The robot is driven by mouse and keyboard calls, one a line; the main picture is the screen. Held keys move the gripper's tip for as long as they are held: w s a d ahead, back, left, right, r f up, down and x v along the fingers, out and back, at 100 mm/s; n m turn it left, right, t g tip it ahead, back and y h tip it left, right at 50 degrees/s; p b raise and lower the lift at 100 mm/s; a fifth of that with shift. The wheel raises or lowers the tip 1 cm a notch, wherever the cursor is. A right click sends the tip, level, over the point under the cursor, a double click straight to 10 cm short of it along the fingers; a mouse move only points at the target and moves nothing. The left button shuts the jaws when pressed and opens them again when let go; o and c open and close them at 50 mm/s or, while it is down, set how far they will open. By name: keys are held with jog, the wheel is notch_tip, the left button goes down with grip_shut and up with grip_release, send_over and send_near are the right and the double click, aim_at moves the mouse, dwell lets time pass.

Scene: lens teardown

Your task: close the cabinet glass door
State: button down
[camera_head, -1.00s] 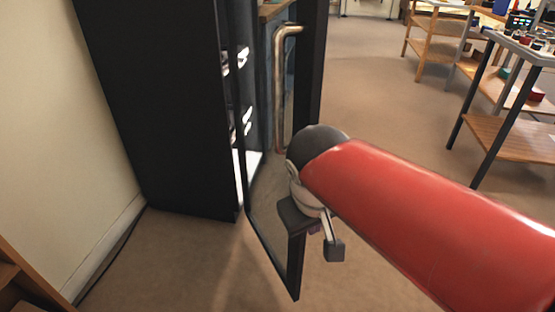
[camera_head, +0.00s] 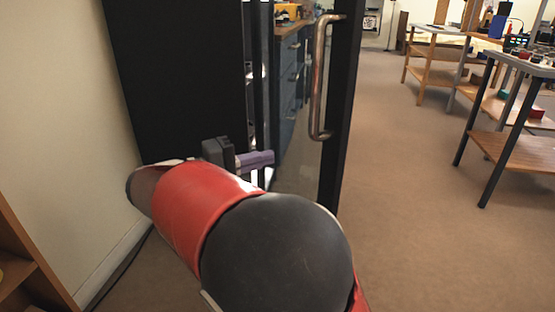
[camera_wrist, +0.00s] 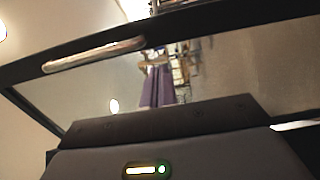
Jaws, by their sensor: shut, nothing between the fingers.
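The cabinet glass door (camera_head: 343,115) stands open, with a black frame and clear glass. Its long metal handle (camera_head: 318,85) is upright near the free edge. The black cabinet (camera_head: 180,75) stands at the left. My gripper (camera_head: 268,158) is shut and empty, its purple fingers pointing right, in front of the cabinet's edge and close to the glass, left of and below the handle. I cannot tell whether it touches. In the wrist view the door frame (camera_wrist: 215,22) and handle (camera_wrist: 93,54) cross the upper part; purple fingers or their reflection show at the middle.
A wall is at the left, with a wooden shelf (camera_head: 25,265) at the lower left corner. A blue drawer unit (camera_head: 288,75) shows behind the glass. Workbenches (camera_head: 520,140) stand at the right. The carpet (camera_head: 420,230) between door and benches is clear.

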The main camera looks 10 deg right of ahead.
aim_at(325, 143)
jog(key=b+x, duration=0.1)
jog(key=x, duration=1.1)
jog(key=shift+d, duration=0.15)
